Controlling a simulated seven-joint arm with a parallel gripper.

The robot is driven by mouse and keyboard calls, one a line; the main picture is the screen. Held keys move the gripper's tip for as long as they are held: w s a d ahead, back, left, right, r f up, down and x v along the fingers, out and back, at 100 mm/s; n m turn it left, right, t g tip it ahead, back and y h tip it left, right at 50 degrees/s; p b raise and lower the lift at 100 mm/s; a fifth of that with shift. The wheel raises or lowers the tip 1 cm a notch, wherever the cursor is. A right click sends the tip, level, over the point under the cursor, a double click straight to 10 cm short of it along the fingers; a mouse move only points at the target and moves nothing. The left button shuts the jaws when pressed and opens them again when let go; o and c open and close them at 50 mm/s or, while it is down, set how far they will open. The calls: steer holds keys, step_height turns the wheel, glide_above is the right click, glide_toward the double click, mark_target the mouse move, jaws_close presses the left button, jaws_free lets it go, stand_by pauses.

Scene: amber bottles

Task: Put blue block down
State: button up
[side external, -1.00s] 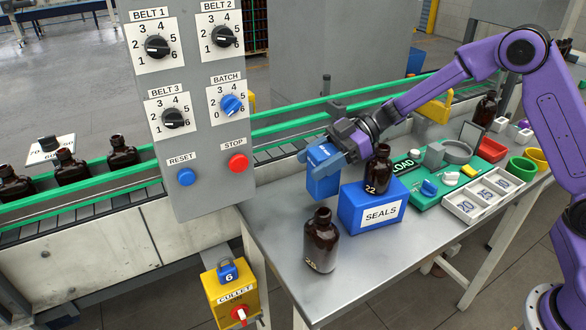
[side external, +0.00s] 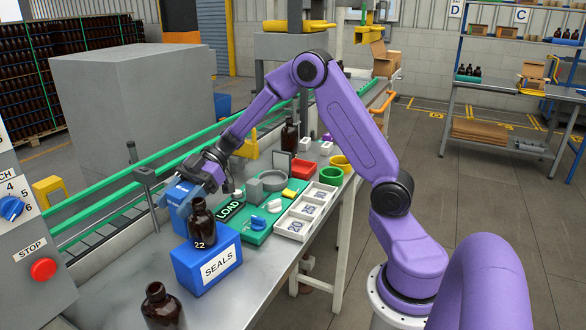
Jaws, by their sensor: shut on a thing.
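The blue block (side external: 177,215) is in my gripper (side external: 181,192), behind and slightly left of the blue SEALS box (side external: 205,268). My gripper is shut on the block's upper part, with its fingers pointing down. The block looks upright. Its lower end is partly hidden by the SEALS box, so I cannot tell if it touches the steel table (side external: 122,285). An amber bottle marked 22 (side external: 201,228) stands on the SEALS box, just right of the block.
Another amber bottle (side external: 161,308) stands at the table's near edge. A green LOAD board (side external: 262,228) and white numbered trays (side external: 293,228) lie to the right. The conveyor's green rail (side external: 110,212) runs behind. Bare table lies left of the SEALS box.

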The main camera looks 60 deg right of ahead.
step_height(320, 180, up, 13)
steer(key=w+d+m+t+h, duration=0.2)
steer(key=d+m+t+h, duration=0.7)
steer(key=d, duration=1.9)
steer(key=s+d+m+t+h, duration=0.2)
steer(key=s+d+m+h, duration=0.9)
steer(key=s+d, duration=0.65)
steer(key=shift+m+y, duration=0.5)
steer(key=shift+m, duration=0.2)
steer(key=shift+w+d+f, duration=1.65)
steer(key=shift+d+f, duration=0.15)
steer(key=shift+f, duration=1.25)
steer(key=shift+w+d+f, duration=1.65)
steer(key=shift+d+f, duration=0.2)
steer(key=shift+f, duration=1.15)
steer(key=shift+w+d+f, duration=1.65)
steer(key=shift+d+f, duration=0.15)
steer(key=shift+f, duration=1.25)
